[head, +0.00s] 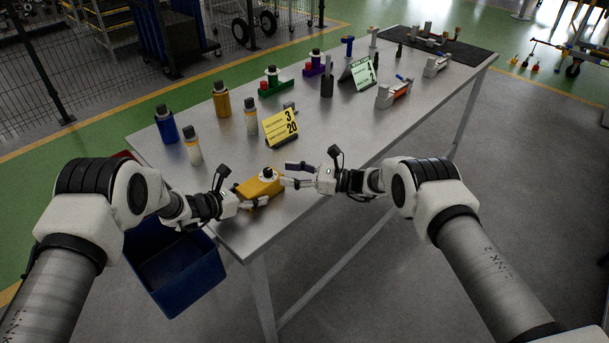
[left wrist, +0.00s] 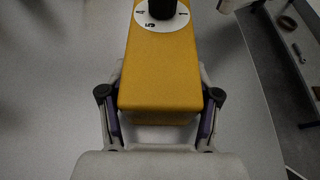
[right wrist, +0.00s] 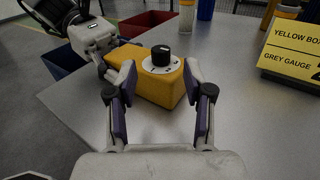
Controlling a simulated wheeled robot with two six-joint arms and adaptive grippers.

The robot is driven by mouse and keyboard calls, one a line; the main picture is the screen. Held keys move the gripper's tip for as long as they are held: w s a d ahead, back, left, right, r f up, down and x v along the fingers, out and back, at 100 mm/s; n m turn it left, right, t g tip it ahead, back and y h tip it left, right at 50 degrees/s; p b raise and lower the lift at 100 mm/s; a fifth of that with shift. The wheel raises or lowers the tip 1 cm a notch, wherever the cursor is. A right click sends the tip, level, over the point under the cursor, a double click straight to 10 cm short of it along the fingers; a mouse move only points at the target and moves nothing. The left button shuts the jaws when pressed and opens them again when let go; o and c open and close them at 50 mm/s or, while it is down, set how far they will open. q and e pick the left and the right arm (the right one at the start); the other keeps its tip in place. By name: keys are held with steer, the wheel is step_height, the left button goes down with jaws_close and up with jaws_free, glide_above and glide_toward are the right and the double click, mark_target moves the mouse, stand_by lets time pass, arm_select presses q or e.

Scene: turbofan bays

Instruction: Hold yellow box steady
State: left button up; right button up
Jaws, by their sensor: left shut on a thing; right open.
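The yellow box (head: 262,186) lies near the front edge of the table, with a black knob (right wrist: 160,54) on a white numbered dial on its top. My left gripper (head: 247,202) is shut on one end of the box; in the left wrist view its fingers (left wrist: 160,110) press on both sides. My right gripper (head: 293,174) is open at the other end. In the right wrist view its fingers (right wrist: 158,92) stand to either side of the box's near end, by the dial. I cannot tell whether they touch it.
A yellow sign (head: 281,127) stands behind the box. Several bottles, including a blue one (head: 166,124), stand at the back left. A blue bin (head: 175,270) is below the table's left end. A green-and-white sign (head: 360,73) and fixtures stand farther right. The metal table (head: 335,130) has bare room between.

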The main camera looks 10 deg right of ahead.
mark_target(271, 172)
steer(key=v, duration=0.5)
steer(key=shift+s+d, duration=0.1)
steer(key=shift+d, duration=0.05)
steer(key=f+t, duration=0.1)
steer(key=s+f+m+t, duration=0.1)
steer(key=t, duration=0.1)
steer(key=shift+h, duration=0.4)
steer(key=s+m+t+h, duration=0.1)
steer(key=s+a+m+t+h, duration=0.1)
steer(key=s+m+t+h, duration=0.1)
steer(key=shift+a+f+m, duration=0.1)
steer(key=shift+a+m, duration=0.2)
steer(key=shift+m, duration=0.1)
steer(key=shift+w+a+r, duration=0.1)
steer(key=shift+a+r, duration=0.25)
steer(key=shift+r, duration=0.2)
steer(key=shift+w+a+r, duration=0.15)
steer(key=shift+a+r, duration=0.25)
steer(key=shift+r, duration=0.15)
steer(key=x, duration=1.1)
steer(key=shift+w, duration=0.2)
jaws_close()
